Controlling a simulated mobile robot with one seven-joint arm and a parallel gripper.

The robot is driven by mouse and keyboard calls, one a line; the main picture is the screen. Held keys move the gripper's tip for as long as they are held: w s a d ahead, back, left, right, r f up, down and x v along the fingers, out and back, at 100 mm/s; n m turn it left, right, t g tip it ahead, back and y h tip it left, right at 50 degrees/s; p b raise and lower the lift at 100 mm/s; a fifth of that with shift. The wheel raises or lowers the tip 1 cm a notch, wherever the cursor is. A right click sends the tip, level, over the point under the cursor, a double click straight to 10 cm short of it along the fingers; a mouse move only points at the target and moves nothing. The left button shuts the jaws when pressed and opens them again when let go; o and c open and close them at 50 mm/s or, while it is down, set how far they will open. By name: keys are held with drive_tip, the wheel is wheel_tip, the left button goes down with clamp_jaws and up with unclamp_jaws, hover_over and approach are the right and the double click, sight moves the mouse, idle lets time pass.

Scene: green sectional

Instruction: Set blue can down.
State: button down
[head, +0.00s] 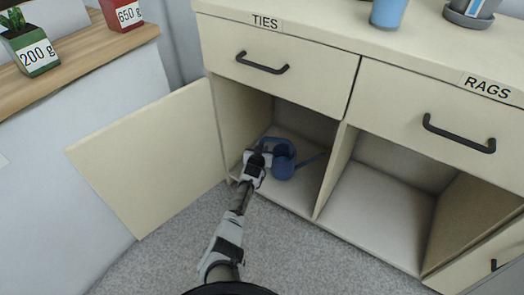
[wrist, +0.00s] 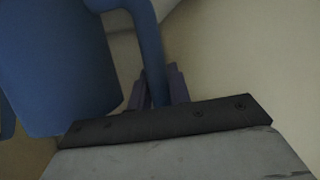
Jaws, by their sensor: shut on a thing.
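The blue can (head: 284,163) is a watering can with a spout pointing right, inside the cabinet's open left compartment (head: 300,122). It looks upright and low over the compartment floor; I cannot tell whether it touches. My gripper (head: 264,154) reaches in from the front left and is shut on the can's handle. In the wrist view the can's body (wrist: 60,65) fills the left, and its curved handle passes between the fingers of my gripper (wrist: 162,88).
The compartment's door (head: 150,160) stands wide open on the left. A divider (head: 336,172) separates it from an empty right compartment (head: 380,210). Drawers labelled TIES (head: 280,68) and RAGS (head: 440,125) are above. A blue cup (head: 388,13) stands on top.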

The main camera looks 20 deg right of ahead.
drive_tip(key=shift+s+f, duration=0.2)
drive_tip(key=shift+f, duration=0.3)
drive_tip(key=c, duration=1.3)
unclamp_jaws()
drive_tip(key=shift+f+b, duration=0.25)
drive_tip(key=shift+b, duration=0.15)
drive_tip(key=shift+s+r+p, duration=0.15)
drive_tip(key=shift+r+p, duration=0.2)
drive_tip(key=shift+p, duration=0.5)
